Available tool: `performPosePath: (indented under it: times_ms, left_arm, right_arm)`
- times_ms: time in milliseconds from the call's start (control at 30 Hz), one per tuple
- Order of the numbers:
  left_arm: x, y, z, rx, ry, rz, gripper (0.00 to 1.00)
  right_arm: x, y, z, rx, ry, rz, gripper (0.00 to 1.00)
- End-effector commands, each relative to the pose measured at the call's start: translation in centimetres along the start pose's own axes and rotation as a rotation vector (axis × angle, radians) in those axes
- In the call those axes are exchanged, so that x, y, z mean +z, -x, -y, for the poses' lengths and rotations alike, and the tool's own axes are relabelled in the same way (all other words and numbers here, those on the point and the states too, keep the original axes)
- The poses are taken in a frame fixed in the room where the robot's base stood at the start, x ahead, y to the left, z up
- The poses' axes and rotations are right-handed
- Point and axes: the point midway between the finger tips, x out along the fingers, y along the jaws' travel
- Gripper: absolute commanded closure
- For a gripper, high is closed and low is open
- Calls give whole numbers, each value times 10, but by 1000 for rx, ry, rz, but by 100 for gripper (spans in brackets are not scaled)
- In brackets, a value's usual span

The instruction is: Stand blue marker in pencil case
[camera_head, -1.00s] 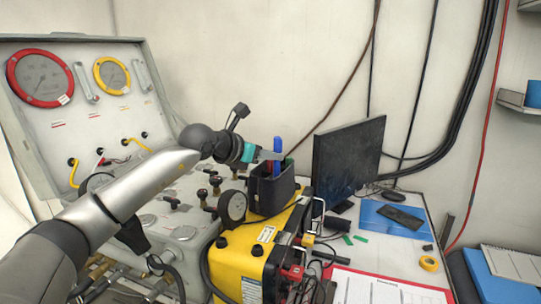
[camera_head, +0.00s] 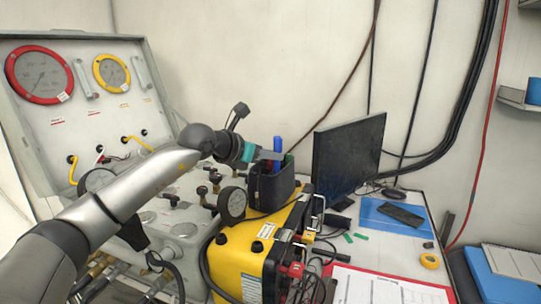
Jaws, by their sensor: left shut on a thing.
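The blue marker (camera_head: 277,145) stands nearly upright at the mouth of the black pencil case (camera_head: 272,189). Its upper part shows above the rim, and its lower end is hidden by the gripper and the case. My left gripper (camera_head: 271,154) comes in from the left and is shut on the blue marker just above the case rim. A bit of red and green shows inside the case. My right gripper is not in view.
A black monitor (camera_head: 349,156) is to the right. A grey gauge panel (camera_head: 100,128) stands at left, with a small black gauge (camera_head: 232,205) near the case.

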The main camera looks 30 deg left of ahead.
Motion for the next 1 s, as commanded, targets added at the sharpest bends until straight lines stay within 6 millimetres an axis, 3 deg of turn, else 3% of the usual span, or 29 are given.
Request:
performPosePath:
  times_ms: [200,233,533,1000]
  left_arm:
    - [0,0,0,0,0,0,100]
    - [0,0,0,0,0,0,78]
    - [0,0,0,0,0,0,45]
    - [0,0,0,0,0,0,45]
  right_arm:
    - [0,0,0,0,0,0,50]
    - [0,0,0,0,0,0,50]
    - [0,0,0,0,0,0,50]
    - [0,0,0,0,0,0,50]
